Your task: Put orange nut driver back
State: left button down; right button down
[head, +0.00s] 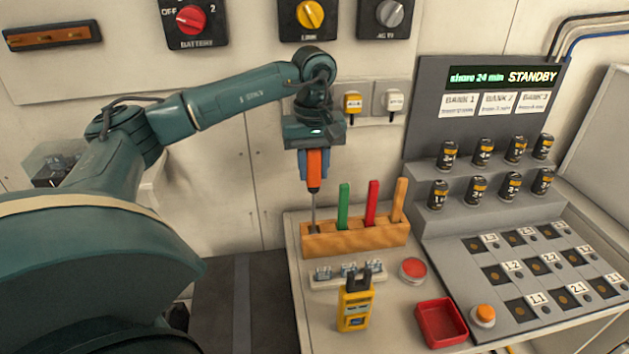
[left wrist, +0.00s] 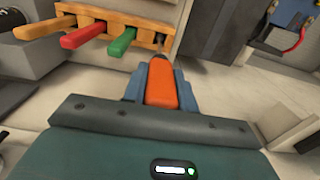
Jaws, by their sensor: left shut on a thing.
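The orange nut driver (head: 314,168) is upright in my left gripper (head: 315,172), whose blue fingers are shut on its handle. Its thin shaft points down, with the tip at the left end of the wooden rack (head: 350,242). In the left wrist view the orange handle (left wrist: 161,86) sits between the blue fingers (left wrist: 160,82), and the shaft meets the rack (left wrist: 135,30) near an end hole. I cannot tell how deep the tip is. Green (head: 343,205), red (head: 371,203) and tan (head: 399,199) handled tools stand in the rack. My right gripper is out of view.
A yellow meter (head: 355,305), a small strip of fittings (head: 345,273), a red button (head: 412,270) and a red tray (head: 441,322) lie in front of the rack. A grey console (head: 500,215) with several black cells stands to the right.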

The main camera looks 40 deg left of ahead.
aim_at(314, 185)
pick_arm(q)
notch_tip(314, 185, down, 3)
jog(key=shift+f, duration=0.3)
jog(key=c, duration=1.1)
grip_release()
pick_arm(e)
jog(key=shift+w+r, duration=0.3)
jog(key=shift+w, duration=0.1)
